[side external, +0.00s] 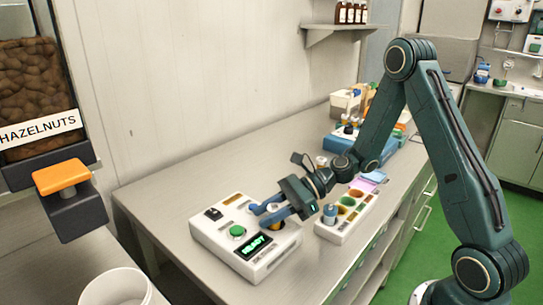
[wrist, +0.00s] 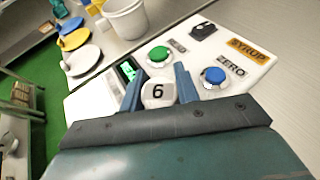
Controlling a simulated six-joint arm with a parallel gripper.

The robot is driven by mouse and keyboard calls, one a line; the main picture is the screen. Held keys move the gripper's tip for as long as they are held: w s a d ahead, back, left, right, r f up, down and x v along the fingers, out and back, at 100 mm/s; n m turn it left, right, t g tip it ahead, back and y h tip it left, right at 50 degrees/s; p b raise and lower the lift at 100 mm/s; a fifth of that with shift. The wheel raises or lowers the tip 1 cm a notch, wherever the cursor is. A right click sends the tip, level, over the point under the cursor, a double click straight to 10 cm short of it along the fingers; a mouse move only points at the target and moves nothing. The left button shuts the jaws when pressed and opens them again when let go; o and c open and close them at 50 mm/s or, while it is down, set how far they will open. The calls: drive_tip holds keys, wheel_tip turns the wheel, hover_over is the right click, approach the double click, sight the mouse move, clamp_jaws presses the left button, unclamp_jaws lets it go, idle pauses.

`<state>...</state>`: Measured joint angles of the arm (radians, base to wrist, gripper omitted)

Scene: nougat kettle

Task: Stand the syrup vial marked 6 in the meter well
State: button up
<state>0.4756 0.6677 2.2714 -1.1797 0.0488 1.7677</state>
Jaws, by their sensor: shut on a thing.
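The syrup vial marked 6 shows in the wrist view as a white cap with a black 6 (wrist: 158,94), between the two blue fingers of my gripper (wrist: 159,88). My gripper (side external: 270,214) is shut on it, over the right part of the white meter (side external: 212,230). In the side view an amber bit of the vial (side external: 275,226) shows below the fingers. The meter also fills the wrist view (wrist: 222,45), with a green button, a blue button by ZERO and a SYRUP label. The well is hidden under the vial and fingers; I cannot tell whether the vial's foot is inside it.
The meter display (side external: 256,246) reads READY. A blue bin (side external: 375,152) with items stands behind. A white bucket (side external: 117,287) is at front left.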

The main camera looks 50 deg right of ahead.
drive_tip(key=shift+f, duration=0.65)
idle(0.6)
drive_tip(key=o, duration=0.7)
drive_tip(key=shift+d+r, duration=0.1)
drive_tip(key=shift+d, duration=0.05)
drive_tip(key=shift+v, duration=5.4)
drive_tip(key=shift+s, duration=0.15)
drive_tip(key=s+a+r+n+h, duration=0.1)
drive_tip(key=s+r+n+h, duration=0.3)
drive_tip(key=s+n, duration=0.2)
drive_tip(key=s+a+r+n+h, duration=0.1)
drive_tip(key=s+r+n+h, duration=0.3)
drive_tip(key=n, duration=0.6)
drive_tip(key=s+a+r+n+h, duration=0.1)
drive_tip(key=s+r+n+h, duration=0.2)
drive_tip(key=s+n, duration=0.4)
drive_tip(key=shift+s+r+n+g+h, duration=0.4)
drive_tip(key=shift+s+r, duration=0.25)
drive_tip(key=shift+s, duration=0.1)
